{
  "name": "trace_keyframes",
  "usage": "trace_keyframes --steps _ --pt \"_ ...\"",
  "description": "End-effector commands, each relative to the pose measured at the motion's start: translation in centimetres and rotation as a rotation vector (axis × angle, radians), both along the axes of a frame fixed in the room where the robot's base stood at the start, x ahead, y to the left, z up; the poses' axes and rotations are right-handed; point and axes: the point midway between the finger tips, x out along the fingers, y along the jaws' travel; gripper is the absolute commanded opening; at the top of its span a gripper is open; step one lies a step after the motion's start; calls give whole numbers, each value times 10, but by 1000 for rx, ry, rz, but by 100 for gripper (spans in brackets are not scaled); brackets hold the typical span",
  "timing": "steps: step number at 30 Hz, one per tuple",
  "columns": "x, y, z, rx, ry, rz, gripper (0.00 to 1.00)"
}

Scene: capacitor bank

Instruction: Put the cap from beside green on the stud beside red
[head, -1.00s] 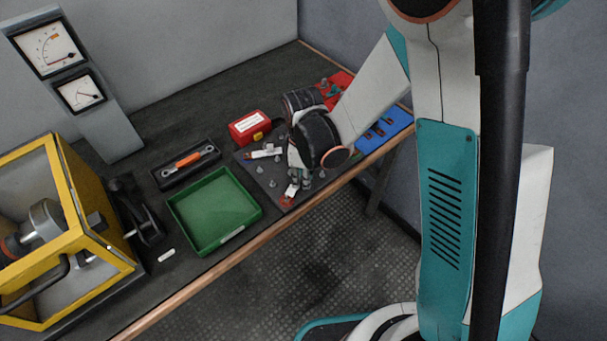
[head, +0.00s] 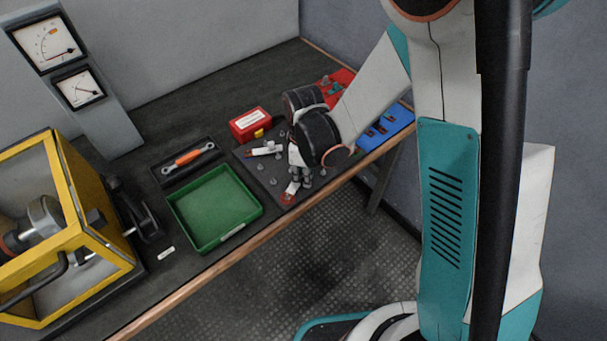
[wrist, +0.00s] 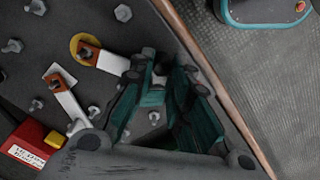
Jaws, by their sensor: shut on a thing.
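A white bar-shaped piece with an orange-brown end (wrist: 105,60) lies on the dark studded board, its coloured end over a yellowish disc. I take it for the cap; it is the piece nearer the green tray (head: 175,212). My gripper (wrist: 150,75) is shut on its inner end, low over the board; the fingers hide the exact contact. In the head view my gripper (head: 302,178) is beside the same piece (head: 291,190). A second similar white piece (wrist: 65,100) lies nearer the red box (head: 250,122), which also shows in the wrist view (wrist: 30,145).
Several bare studs (wrist: 38,104) stand on the board around the pieces. A dark tray with an orange-handled wrench (head: 188,160), a red tray (head: 345,78) and a blue tray (head: 395,122) are nearby. The bench's front edge (head: 245,238) runs close to my gripper.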

Motion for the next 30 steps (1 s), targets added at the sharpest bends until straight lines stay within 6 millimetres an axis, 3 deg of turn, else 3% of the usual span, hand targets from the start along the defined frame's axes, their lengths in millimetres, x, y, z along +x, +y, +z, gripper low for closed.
trace_keyframes --steps 26,27,30 --pt "-3 1 -4 2 6 2 0" --pt "-3 1 -4 2 6 2 19" --pt "-2 1 -4 1 5 1 42"
